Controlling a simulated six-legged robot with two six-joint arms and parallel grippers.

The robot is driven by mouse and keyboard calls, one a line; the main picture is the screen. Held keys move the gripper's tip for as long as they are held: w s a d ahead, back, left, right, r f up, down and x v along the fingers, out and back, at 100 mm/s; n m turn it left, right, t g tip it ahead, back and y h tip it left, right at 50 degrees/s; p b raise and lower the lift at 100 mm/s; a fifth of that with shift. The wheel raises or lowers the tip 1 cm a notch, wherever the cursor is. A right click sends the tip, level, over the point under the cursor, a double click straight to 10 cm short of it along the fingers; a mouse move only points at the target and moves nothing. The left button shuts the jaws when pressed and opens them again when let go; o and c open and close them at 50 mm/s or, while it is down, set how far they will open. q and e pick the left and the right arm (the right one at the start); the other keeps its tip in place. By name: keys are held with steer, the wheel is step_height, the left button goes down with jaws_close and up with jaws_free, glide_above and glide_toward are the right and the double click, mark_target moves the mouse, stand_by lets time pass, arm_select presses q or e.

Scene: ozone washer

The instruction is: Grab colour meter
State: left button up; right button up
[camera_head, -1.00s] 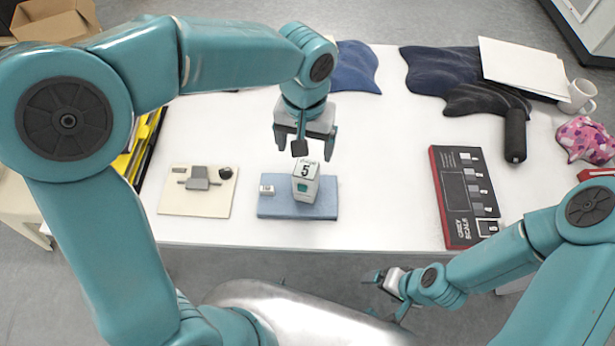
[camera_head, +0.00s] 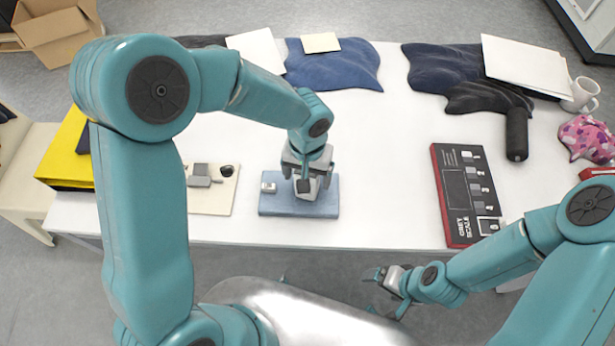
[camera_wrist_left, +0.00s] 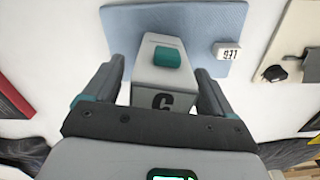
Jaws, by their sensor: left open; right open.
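The colour meter is a small white block with a teal button and a black digit; it stands on a blue mat (camera_head: 275,205). In the left wrist view the colour meter (camera_wrist_left: 160,72) sits between the two fingers of my left gripper (camera_wrist_left: 158,88), with its digit end toward the palm. In the head view my left gripper (camera_head: 307,183) is over it and hides most of it. The left fingers are open, one on each side of the block; whether they touch it I cannot tell. My right gripper (camera_head: 388,290) is open and empty in front of the table's near edge.
A small white tag (camera_head: 268,187) lies on the mat's left part. A cream board (camera_head: 212,200) with grey parts is to the left, a grey scale chart (camera_head: 465,195) to the right. Dark cloths (camera_head: 440,70) and a mug (camera_head: 583,95) are at the back right.

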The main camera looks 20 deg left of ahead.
arm_select(q)
steer(key=c, duration=1.4)
